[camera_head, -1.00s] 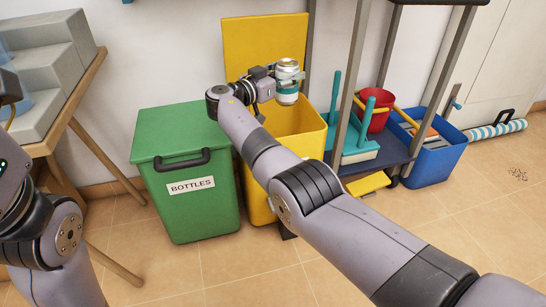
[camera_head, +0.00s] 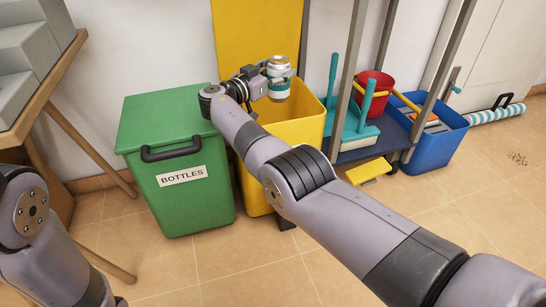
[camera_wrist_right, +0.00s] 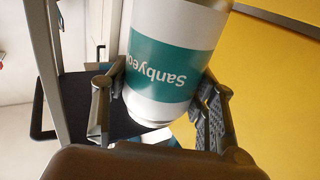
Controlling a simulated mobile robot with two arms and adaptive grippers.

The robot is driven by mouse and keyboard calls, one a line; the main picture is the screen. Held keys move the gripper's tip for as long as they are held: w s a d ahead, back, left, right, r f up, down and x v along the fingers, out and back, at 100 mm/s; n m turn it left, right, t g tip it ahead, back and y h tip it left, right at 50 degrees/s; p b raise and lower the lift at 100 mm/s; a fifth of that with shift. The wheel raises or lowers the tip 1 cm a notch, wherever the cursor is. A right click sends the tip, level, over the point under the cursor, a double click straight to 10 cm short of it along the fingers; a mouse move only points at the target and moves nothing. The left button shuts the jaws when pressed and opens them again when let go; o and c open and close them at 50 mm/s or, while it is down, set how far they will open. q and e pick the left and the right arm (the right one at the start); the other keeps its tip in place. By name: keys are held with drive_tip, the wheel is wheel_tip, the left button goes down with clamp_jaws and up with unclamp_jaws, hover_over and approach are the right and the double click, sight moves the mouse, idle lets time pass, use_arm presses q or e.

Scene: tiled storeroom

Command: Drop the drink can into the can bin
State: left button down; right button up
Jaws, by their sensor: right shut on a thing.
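The drink can (camera_head: 278,76) is white with a teal band and a silver top. My right gripper (camera_head: 266,88) is shut on it and holds it upright above the open yellow bin (camera_head: 300,131), whose yellow lid stands raised against the wall. In the right wrist view the can (camera_wrist_right: 172,60) sits between the two fingers of the gripper (camera_wrist_right: 160,105), its printed label upside down. The yellow bin's front is partly hidden by my right arm, and no label shows on it. My left gripper is out of view; only part of the left arm shows.
A closed green bin labelled BOTTLES (camera_head: 180,190) stands left of the yellow bin. A shelf cart at right holds a red bucket (camera_head: 374,88), with a blue crate (camera_head: 440,142) beside it. A wooden table (camera_head: 40,85) is at far left.

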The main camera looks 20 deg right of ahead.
drive_tip(key=o, duration=0.9)
drive_tip(key=shift+c, duration=0.2)
wheel_tip(320, 180, up, 10)
idle(0.4)
